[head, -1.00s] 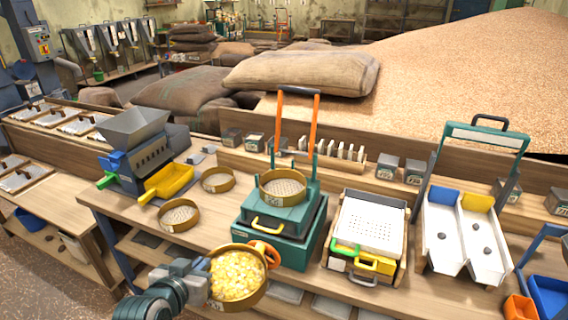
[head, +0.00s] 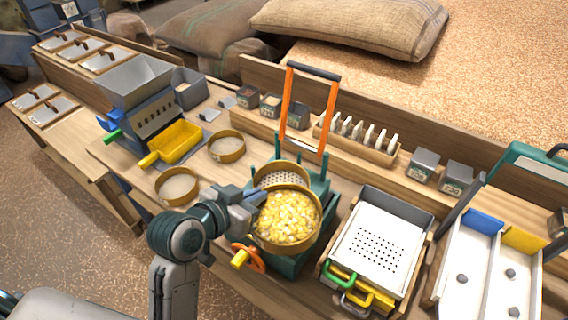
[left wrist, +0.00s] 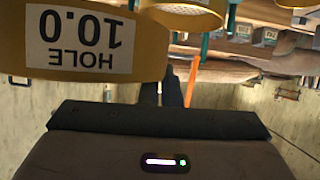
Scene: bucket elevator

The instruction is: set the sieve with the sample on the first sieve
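My left gripper (head: 256,198) is shut on the rim of a brass-coloured sieve (head: 287,247) filled with a yellow grain sample (head: 288,215). The held sieve looks about level and is in front of the first sieve (head: 281,169), partly covering it. The first sieve is empty, with a perforated floor, on the teal shaker (head: 322,190). I cannot tell the height gap between the two. In the left wrist view, the held sieve's wall (left wrist: 150,48) with an upside-down "HOLE 10.0" label is close, and another sieve wall (left wrist: 188,15) shows behind it. My right gripper is out of view.
An upright orange-legged handle (head: 286,100) rises behind the shaker. Two loose sieves, one nearer (head: 177,187) and one farther (head: 227,146), lie to the left by a yellow tray (head: 176,143). A white perforated tray (head: 378,250) stands to the right.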

